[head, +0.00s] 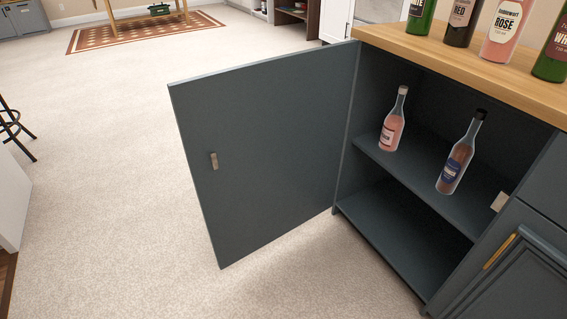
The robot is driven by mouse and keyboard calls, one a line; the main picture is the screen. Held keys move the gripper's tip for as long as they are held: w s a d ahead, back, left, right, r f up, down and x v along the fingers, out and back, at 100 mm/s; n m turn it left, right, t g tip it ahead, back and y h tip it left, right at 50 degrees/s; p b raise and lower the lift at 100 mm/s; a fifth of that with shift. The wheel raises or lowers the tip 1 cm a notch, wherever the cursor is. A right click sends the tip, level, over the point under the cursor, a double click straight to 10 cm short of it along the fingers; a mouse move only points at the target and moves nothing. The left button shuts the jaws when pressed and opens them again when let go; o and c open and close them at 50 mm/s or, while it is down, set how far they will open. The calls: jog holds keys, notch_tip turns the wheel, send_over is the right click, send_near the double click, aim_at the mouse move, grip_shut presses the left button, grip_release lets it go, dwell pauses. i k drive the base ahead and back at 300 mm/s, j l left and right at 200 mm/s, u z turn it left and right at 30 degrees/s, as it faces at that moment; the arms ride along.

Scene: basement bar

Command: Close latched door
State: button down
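The cabinet door (270,150) is dark blue-grey and stands wide open, swung out to the left of its cabinet. I see its inner face, with a small metal latch piece (214,161) near its free edge. The cabinet (415,235) is open, with one shelf inside. A light-coloured catch (499,201) sits on the cabinet's right inner side at about shelf height. The door's outer face and any handle on it are hidden. My gripper is not in view.
Two bottles, one pink (392,124) and one dark-capped (459,160), stand on the shelf. Several wine bottles stand on the wooden countertop (440,55). A neighbouring door has a brass handle (500,251). Carpet (110,190) is clear left of the door; a stool (14,125) stands far left.

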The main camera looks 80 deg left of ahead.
aim_at(275, 126)
jog(key=k+j, duration=0.2)
jog(key=j, duration=0.3)
jog(key=k+j+u, duration=0.15)
jog(key=j, duration=0.35)
jog(key=k+j, duration=0.2)
jog(key=j, duration=0.35)
jog(key=k+j+u, duration=0.1)
jog(key=j, duration=0.4)
jog(key=k+j, duration=0.25)
jog(key=j, duration=0.3)
jog(key=k+j+u, duration=0.15)
jog(key=j, duration=0.4)
jog(key=k+j, duration=0.15)
jog(key=j, duration=0.4)
jog(key=k+j+u, duration=0.1)
jog(key=j, duration=0.45)
jog(key=k, duration=0.65)
